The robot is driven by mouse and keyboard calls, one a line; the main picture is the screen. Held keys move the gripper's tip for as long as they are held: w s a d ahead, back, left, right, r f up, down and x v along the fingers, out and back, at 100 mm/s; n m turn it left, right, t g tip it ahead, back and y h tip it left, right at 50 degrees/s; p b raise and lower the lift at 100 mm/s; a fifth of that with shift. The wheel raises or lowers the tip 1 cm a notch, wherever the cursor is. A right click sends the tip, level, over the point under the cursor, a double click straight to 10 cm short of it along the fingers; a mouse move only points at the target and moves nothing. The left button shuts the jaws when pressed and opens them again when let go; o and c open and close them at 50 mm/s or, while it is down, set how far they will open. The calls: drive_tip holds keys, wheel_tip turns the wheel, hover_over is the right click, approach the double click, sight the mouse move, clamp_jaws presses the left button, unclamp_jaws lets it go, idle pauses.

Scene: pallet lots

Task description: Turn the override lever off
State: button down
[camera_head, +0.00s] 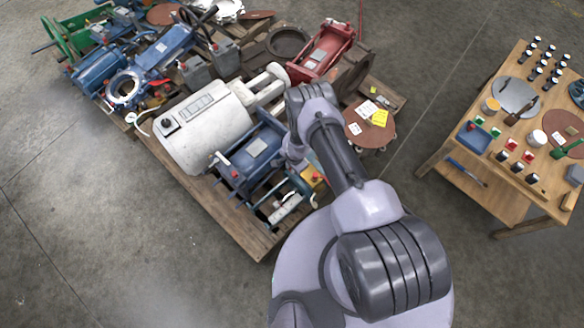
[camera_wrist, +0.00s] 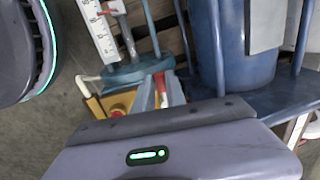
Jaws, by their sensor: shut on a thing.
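In the wrist view, my gripper (camera_wrist: 160,90) points into the space beside a blue cylinder unit. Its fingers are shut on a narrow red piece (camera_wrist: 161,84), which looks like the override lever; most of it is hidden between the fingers. Left of the fingers is a yellow box (camera_wrist: 95,107) with a red round button (camera_wrist: 117,111). In the head view, the yellow box (camera_head: 314,178) shows at the pallet's right side, next to my wrist. The fingers and the lever are hidden there, so I cannot tell the lever's angle.
A large blue cylinder (camera_wrist: 235,50) stands close right of the fingers, and a white scale (camera_wrist: 98,32) stands behind the yellow box. A white tank (camera_head: 205,130) and other machine parts crowd the pallet (camera_head: 232,222). A wooden table (camera_head: 440,155) stands right, with clear floor between.

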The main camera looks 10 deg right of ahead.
idle(0.3)
drive_tip(key=c, duration=1.4)
unclamp_jaws()
drive_tip(key=shift+o, duration=0.2)
wheel_tip(320, 180, up, 17)
drive_tip(key=s+d+p, duration=0.1)
drive_tip(key=p, duration=2)
drive_tip(key=shift+s+r, duration=0.2)
drive_tip(key=shift+s, duration=0.2)
drive_tip(key=shift+f, duration=0.1)
